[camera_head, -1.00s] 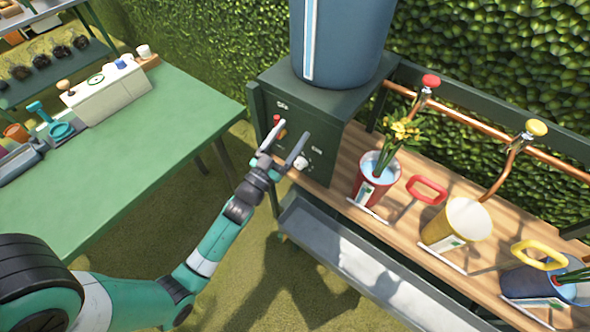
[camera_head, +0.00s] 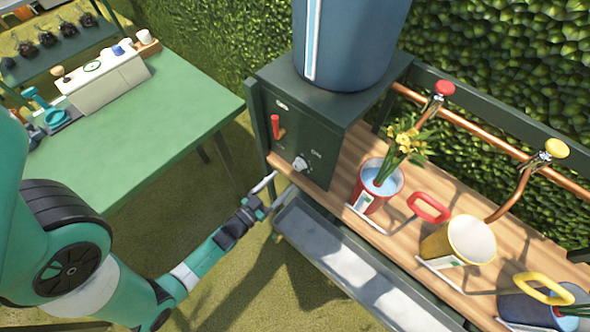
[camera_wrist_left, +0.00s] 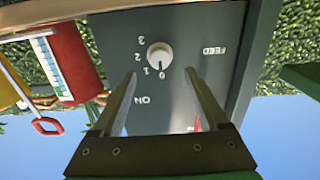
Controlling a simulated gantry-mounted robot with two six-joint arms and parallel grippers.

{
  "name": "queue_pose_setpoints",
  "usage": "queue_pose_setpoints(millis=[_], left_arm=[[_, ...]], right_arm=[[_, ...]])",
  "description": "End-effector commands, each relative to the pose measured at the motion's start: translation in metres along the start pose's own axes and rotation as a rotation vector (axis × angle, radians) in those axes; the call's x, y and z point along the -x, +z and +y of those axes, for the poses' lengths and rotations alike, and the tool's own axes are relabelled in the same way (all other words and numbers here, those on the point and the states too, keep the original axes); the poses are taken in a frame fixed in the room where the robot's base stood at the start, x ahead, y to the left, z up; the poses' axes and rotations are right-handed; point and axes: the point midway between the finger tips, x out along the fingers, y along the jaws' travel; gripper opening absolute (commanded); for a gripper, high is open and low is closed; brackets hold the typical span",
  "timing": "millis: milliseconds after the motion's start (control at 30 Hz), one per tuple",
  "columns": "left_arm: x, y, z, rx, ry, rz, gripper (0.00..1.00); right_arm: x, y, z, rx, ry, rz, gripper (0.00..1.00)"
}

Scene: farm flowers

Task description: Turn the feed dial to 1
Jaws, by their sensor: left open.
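The feed dial (camera_head: 300,164) is a small white knob low on the front of the dark green box (camera_head: 322,118). In the left wrist view the dial (camera_wrist_left: 159,56) shows the marks 0, 1, 2 and 3 around it and a FEED label. My left gripper (camera_head: 272,190) is open and empty, a little below and left of the dial. In the wrist view its two fingers (camera_wrist_left: 160,84) point toward the dial, which lies just beyond the tips, between their lines. My right gripper is in neither view.
A red lever (camera_head: 275,125) is above the dial on the same panel. A blue tank (camera_head: 350,40) stands on the box. A red bucket of flowers (camera_head: 375,192) and a yellow bucket (camera_head: 455,243) stand on the wooden shelf. A grey trough (camera_head: 345,265) runs below.

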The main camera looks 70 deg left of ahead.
Motion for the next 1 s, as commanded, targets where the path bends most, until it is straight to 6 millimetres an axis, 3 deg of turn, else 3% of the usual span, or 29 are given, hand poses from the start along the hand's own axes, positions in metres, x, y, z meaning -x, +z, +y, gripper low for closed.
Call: queue_pose_setpoints(millis=[100,300,667,1000], left_arm=[[-0.029,0.003,0.001,0.000,0.002,0.005,0.77],[-0.062,0.002,0.000,0.000,0.001,0.002,0.77],[-0.072,0.000,0.000,0.001,0.000,0.000,0.77],[-0.072,0.000,0.000,0.001,0.000,-0.001,0.17]], right_arm=[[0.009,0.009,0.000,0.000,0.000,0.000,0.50],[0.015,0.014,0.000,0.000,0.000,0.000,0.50],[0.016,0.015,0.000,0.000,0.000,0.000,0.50],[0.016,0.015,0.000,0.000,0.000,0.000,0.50]])
